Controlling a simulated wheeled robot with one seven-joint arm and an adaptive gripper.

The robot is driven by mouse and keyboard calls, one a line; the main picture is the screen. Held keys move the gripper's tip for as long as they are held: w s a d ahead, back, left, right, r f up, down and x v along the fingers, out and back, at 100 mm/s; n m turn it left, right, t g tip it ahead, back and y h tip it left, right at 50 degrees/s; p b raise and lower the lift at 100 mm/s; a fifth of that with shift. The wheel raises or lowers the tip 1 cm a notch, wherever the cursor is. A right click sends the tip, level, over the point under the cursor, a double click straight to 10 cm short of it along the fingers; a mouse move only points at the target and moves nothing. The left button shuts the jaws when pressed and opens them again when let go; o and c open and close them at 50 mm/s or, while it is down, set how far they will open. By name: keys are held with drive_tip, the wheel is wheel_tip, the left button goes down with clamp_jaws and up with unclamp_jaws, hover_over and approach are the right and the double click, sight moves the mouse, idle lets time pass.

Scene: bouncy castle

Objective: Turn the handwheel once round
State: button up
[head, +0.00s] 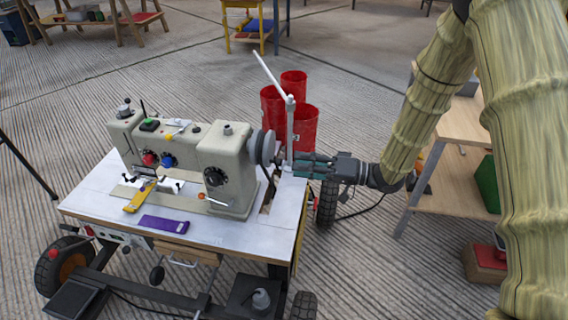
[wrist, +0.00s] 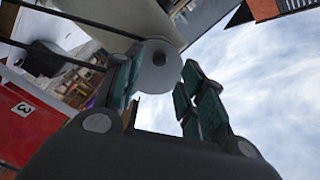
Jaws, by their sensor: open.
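The handwheel (head: 262,147) is a grey round disc on the right end of a cream sewing machine (head: 227,150). My gripper (head: 291,164) is just right of the handwheel, with its teal fingers pointing left at it. In the wrist view the handwheel (wrist: 159,65) shows as a grey disc with a small dark centre, beyond and between the fingertips. My gripper (wrist: 160,78) is open there, with one finger overlapping the wheel's left edge and the other at its right. I cannot tell whether either finger touches the wheel.
The machine stands on a wheeled table (head: 260,235) with a yellow tool (head: 140,197) and a purple piece (head: 164,224) on it. A white post (head: 290,125) with a slanted arm rises by my gripper. Red cylinders (head: 305,125) stand behind. A wooden shelf (head: 450,190) is at right.

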sight(281, 162)
drive_tip(key=shift+w+a+b, duration=0.2)
drive_tip(key=shift+a, duration=0.8)
drive_tip(key=shift+w+a+b, duration=0.15)
drive_tip(key=shift+w+a, duration=0.1)
drive_tip(key=shift+a, duration=0.75)
drive_tip(key=shift+w+a+b, duration=0.2)
drive_tip(key=shift+a, duration=0.8)
clamp_jaws()
drive_tip(key=shift+d+r, duration=0.1)
